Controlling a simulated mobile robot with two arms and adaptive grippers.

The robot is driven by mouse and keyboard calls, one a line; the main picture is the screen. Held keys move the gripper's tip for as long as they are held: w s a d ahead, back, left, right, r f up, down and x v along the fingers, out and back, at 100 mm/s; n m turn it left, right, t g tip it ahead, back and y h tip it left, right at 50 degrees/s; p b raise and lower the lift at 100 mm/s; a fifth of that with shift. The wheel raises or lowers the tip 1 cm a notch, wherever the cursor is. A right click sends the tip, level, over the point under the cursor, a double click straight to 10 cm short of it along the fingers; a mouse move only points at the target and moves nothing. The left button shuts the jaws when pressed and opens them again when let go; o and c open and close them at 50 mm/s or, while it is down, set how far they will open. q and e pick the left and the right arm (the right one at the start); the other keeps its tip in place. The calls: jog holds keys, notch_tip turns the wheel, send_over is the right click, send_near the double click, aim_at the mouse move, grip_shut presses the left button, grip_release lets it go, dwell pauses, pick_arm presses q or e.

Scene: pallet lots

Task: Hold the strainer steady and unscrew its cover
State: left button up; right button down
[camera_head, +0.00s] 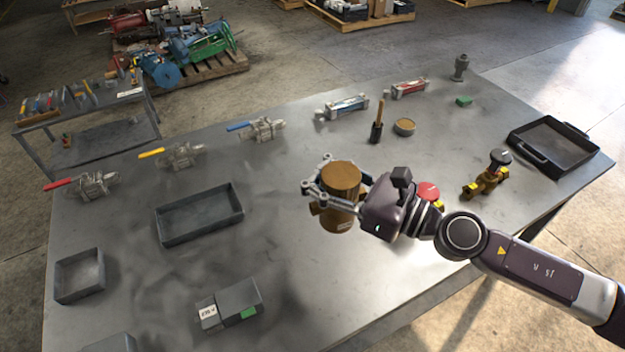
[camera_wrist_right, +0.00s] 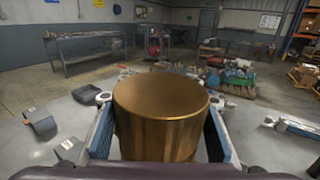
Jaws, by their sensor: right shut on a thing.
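The brass strainer (camera_head: 338,218) stands upright on the grey table, right of centre in the head view. Its round cover (camera_head: 341,175) is on top, with a smooth flat face. The cover also shows large in the right wrist view (camera_wrist_right: 160,100). My right gripper (camera_head: 320,180) comes in from the right and is shut around the strainer's upper part, one finger on each side. The exact contact line between fingers, cover and body is partly hidden. My left gripper is not in view.
An empty grey tray (camera_head: 200,214) and a smaller bin (camera_head: 80,275) stand on the left. Ball valves (camera_head: 187,155) line the back left. A brass valve (camera_head: 486,182) and black tray (camera_head: 553,145) stand to the right. A grey box (camera_head: 231,303) lies in front.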

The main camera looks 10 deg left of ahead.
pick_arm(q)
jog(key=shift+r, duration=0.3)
pick_arm(e)
jog(key=shift+r, duration=0.7)
